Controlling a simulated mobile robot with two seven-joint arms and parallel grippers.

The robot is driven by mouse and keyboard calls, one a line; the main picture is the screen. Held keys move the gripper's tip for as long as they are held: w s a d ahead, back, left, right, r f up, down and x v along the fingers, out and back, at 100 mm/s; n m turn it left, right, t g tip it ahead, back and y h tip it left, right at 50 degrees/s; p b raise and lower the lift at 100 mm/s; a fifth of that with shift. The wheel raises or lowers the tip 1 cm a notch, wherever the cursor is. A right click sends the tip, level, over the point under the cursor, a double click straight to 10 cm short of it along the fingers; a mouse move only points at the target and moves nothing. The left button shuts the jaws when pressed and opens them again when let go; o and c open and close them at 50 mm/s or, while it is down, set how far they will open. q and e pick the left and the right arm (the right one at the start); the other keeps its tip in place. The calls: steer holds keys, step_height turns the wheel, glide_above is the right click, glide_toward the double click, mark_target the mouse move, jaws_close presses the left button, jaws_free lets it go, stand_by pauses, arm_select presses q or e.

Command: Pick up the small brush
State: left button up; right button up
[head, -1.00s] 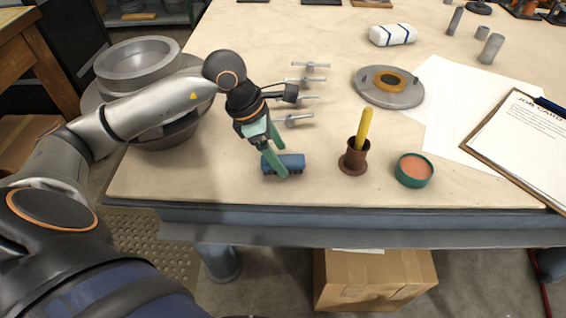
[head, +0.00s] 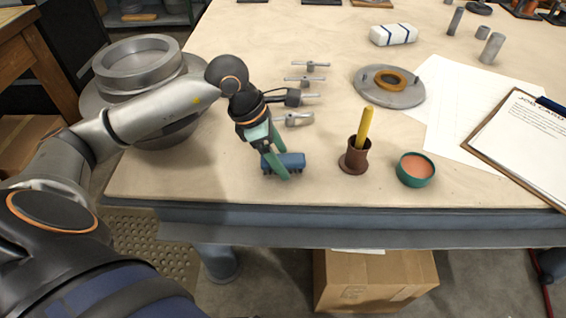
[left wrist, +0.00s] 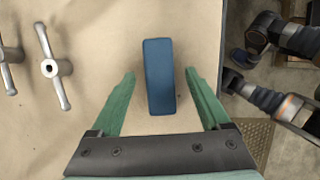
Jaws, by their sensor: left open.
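A small blue block-shaped thing (head: 291,160) with dark parts along its underside lies on the table near the front edge; it looks like the small brush, though bristles are not clear. In the left wrist view its plain blue top (left wrist: 159,75) lies lengthwise between the fingers. My left gripper (head: 279,164) is open, pointing down, with one green finger on each side of the blue brush. In the left wrist view the gripper (left wrist: 160,80) shows a gap on both sides. My right gripper is not seen.
Right of the brush stand a brown pot (head: 354,158) with a yellow stick (head: 364,128) and a green tub (head: 415,170). Several metal T-shaped pieces (head: 299,119) lie behind. A grey disc (head: 390,92) with an orange ring lies farther back. The table's front edge (head: 340,207) is close.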

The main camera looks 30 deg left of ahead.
arm_select(q)
jaws_close()
stand_by(0.8)
